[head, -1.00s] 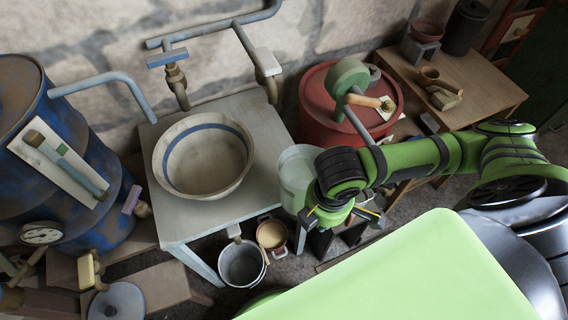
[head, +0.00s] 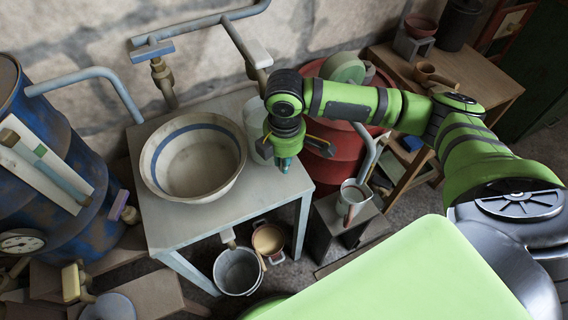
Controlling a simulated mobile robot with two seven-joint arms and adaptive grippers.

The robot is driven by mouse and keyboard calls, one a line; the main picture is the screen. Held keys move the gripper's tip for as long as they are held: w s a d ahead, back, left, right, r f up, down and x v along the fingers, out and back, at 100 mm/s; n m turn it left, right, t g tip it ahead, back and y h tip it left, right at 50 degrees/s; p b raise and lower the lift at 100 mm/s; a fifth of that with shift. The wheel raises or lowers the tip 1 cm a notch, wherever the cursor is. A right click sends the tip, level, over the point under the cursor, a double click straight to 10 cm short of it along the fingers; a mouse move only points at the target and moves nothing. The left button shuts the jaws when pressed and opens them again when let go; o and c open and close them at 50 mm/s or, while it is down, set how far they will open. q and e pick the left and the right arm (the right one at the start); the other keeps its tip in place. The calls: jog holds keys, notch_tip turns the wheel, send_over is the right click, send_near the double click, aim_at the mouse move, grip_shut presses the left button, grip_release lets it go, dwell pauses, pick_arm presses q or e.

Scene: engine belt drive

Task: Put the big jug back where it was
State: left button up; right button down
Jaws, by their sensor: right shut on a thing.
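The big jug (head: 255,128) is pale and whitish. It is at the right end of the grey table (head: 215,222), beside the wide bowl, and is partly hidden behind my right gripper. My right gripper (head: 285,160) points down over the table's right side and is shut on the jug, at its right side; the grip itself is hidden. I cannot tell whether the jug's base touches the table. My left gripper is not in view.
A cream bowl with a blue band (head: 193,157) fills the table's middle. A red drum (head: 335,165) stands behind right. A smaller metal jug (head: 354,195) stands on a grey block (head: 336,225). A bucket (head: 238,270) and a pot (head: 268,240) are on the floor.

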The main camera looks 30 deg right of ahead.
jog(key=shift+f, duration=1.3)
jog(key=c, duration=1.2)
grip_release()
jog(key=r, duration=1.2)
jog(key=shift+s+a+r, duration=0.15)
jog(key=shift+s, duration=0.2)
